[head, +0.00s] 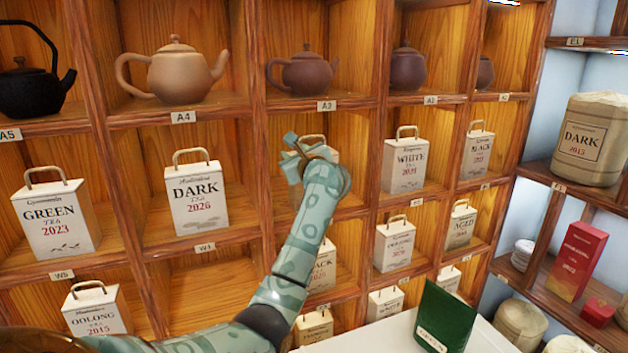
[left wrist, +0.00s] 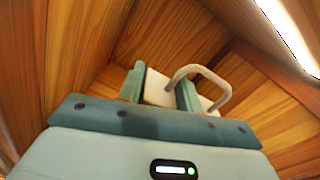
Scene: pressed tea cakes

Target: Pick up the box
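The box at my left gripper is a white tea box (head: 331,156) with a beige handle, in the shelf compartment under label A3. My left gripper (head: 306,152) is in front of it in the head view and hides most of it, including its label. In the left wrist view the two fingers (left wrist: 161,88) stand apart. White box surface (left wrist: 157,90) shows between them and also right of the right finger. The handle (left wrist: 203,75) arches behind and over that finger. I cannot tell whether the fingers touch the box. My right gripper is not in view.
Wooden shelf walls surround the gripper closely. A DARK 2026 box (head: 196,198) stands left and a WHITE box (head: 405,166) right. A purple teapot (head: 303,75) is above. A green packet (head: 440,318) stands on a white surface (head: 385,335) below right.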

